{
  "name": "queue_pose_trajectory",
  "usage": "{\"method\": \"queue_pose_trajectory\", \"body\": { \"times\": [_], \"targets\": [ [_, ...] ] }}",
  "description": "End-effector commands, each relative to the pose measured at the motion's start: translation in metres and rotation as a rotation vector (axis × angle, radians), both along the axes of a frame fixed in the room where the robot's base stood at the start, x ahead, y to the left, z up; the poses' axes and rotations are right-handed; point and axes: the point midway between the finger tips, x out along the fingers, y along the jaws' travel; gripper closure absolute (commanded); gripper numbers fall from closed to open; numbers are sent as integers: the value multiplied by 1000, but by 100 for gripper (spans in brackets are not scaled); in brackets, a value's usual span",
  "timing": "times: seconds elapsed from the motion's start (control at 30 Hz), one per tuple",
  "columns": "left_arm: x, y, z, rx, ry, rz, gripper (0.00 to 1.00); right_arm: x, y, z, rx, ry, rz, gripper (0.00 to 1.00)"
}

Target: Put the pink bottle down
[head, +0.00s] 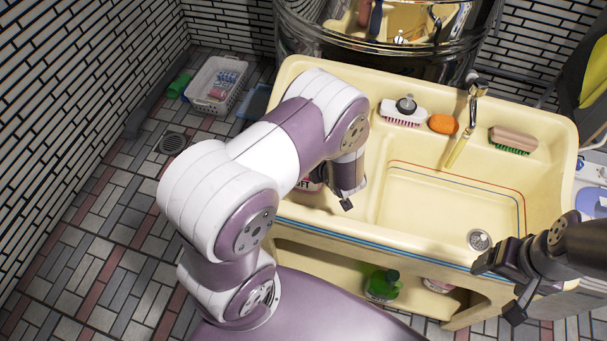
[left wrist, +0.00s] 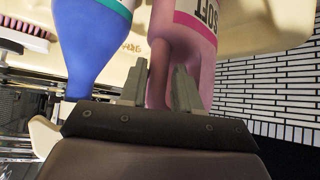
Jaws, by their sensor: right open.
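The pink bottle (left wrist: 194,58) fills the upper middle of the left wrist view, with a dark-lettered label. In the head view the left gripper (head: 346,203) is over the sink's left end. The bottle's base is hidden, so I cannot tell whether it touches the sink. My right gripper (head: 499,287) is open and empty at the sink's front right.
A blue bottle (left wrist: 88,48) stands close beside the pink one. The cream sink (head: 400,207) has brushes (head: 403,112) (head: 513,139), an orange sponge (head: 443,124) and a faucet (head: 474,95) along its back. A green bottle (head: 382,285) is on the shelf below. The basin is clear.

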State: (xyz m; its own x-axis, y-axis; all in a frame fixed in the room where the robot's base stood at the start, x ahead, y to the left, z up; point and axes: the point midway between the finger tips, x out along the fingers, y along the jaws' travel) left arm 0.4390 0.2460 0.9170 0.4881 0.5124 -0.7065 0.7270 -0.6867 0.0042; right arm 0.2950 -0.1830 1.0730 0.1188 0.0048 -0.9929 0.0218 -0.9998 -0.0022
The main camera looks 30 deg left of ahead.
Motion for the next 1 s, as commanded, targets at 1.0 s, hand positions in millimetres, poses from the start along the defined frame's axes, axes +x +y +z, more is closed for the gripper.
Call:
{"method": "queue_pose_trajectory", "body": {
  "times": [1.0],
  "targets": [
    [4,2,17,0,-4,-1,100,0,0,1,0,0,0,23]
  ]
}}
